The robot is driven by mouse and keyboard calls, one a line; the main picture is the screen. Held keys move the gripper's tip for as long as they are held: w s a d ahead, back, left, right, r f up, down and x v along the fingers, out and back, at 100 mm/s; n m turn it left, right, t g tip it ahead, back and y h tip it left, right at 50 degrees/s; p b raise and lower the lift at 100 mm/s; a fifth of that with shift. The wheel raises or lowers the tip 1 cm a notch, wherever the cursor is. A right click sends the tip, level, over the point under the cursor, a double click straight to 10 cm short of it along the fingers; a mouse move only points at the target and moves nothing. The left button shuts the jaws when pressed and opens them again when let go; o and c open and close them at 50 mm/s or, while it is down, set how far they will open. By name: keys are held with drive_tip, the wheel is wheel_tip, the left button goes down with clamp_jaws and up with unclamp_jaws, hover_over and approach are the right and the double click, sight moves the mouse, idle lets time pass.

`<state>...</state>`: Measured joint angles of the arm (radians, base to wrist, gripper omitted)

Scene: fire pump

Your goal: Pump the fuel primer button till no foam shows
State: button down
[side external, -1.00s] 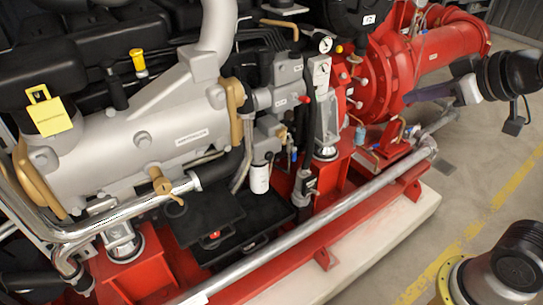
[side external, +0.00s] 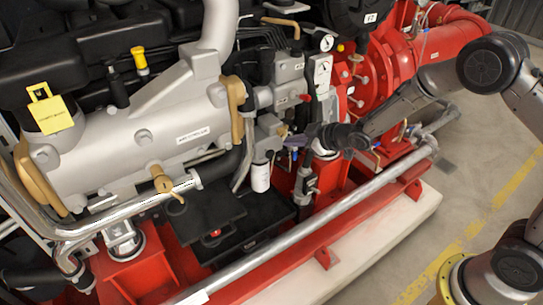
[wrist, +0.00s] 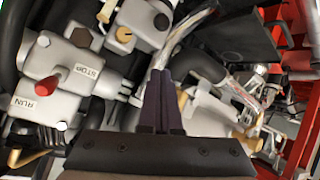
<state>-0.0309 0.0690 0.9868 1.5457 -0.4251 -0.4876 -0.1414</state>
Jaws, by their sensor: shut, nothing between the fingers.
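My gripper (side external: 287,143) reaches in from the right beside the engine, level with the grey filter head (side external: 268,132) above a white filter canister (side external: 260,178). In the wrist view its two dark fingers (wrist: 160,74) are together with nothing between them. Ahead of them is a grey housing (wrist: 150,38) with a brass-coloured round fitting (wrist: 125,35) and a dark round knob (wrist: 162,21). I cannot tell for certain which of these is the primer button. The fingertips appear apart from both. I cannot make out any foam.
A grey block (wrist: 78,55) with RUN and STOP labels and a red lever (wrist: 47,86) is left of the fingers. A silver pipe (side external: 300,240) runs along the front of the red base. Red pump piping (side external: 440,45) stands behind my arm. The floor at right is open.

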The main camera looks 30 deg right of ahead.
drive_tip(key=s+f+g, duration=0.2)
drive_tip(key=s+f, duration=0.1)
drive_tip(key=f, duration=0.7)
drive_tip(key=shift+s+a+f, duration=0.25)
drive_tip(key=shift+s+f, duration=0.1)
drive_tip(key=shift+f, duration=0.05)
approach(270, 157)
wheel_tip(270, 157, down, 5)
drive_tip(key=w+a, duration=0.1)
drive_tip(key=w, duration=0.1)
drive_tip(key=shift+w+a, duration=0.3)
drive_tip(key=shift+w, duration=0.1)
drive_tip(key=shift+w+f, duration=0.15)
drive_tip(key=shift+f, duration=0.05)
idle(1.1)
drive_tip(key=shift+w, duration=0.25)
drive_tip(key=shift+w+r, duration=0.1)
drive_tip(key=shift+w, duration=0.85)
idle(1.0)
drive_tip(key=shift+s, duration=1.35)
